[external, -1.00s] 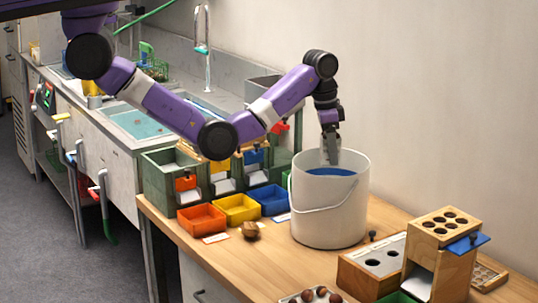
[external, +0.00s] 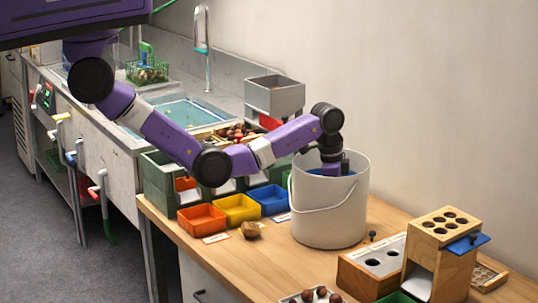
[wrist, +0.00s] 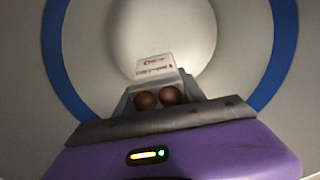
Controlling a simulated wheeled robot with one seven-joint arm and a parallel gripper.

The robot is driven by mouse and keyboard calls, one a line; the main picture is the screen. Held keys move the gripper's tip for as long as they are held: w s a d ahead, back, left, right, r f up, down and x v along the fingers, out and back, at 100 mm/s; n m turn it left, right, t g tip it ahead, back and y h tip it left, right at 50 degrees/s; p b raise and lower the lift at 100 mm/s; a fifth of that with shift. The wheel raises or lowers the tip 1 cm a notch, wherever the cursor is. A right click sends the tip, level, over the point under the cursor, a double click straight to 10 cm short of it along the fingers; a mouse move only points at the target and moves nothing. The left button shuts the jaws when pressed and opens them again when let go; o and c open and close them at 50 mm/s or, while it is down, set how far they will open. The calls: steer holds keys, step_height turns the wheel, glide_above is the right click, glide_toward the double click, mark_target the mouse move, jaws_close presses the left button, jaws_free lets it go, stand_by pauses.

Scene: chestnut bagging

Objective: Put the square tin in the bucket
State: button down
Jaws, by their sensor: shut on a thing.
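The white bucket (external: 329,215) stands upright on the wooden table, its handle hanging down the front. My gripper (external: 333,168) reaches down through its open top, with the fingertips hidden behind the bucket's wall. In the wrist view, my gripper (wrist: 157,112) points at the pale round bottom of the bucket (wrist: 230,60), with a blue ring around it. It is shut on what looks like the grey square tin (wrist: 192,88). Two brown chestnuts (wrist: 158,97) and a pale label with print show at the tin. I cannot tell whether the tin touches the bottom.
Red, yellow and blue bins (external: 237,208) stand left of the bucket, with a brown lump (external: 250,229) in front. A wooden block with holes (external: 372,265) and a wooden dispenser (external: 440,250) stand at the right. The sink (external: 185,112) is behind. Some table front is clear.

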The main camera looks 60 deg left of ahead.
steer(key=shift+f, duration=3.25)
steer(key=shift+f, duration=0.1)
steer(key=c, duration=0.7)
jaws_free()
steer(key=r, duration=0.4)
steer(key=s+a+r, duration=0.1)
steer(key=r, duration=0.7)
steer(key=shift+s+a, duration=0.15)
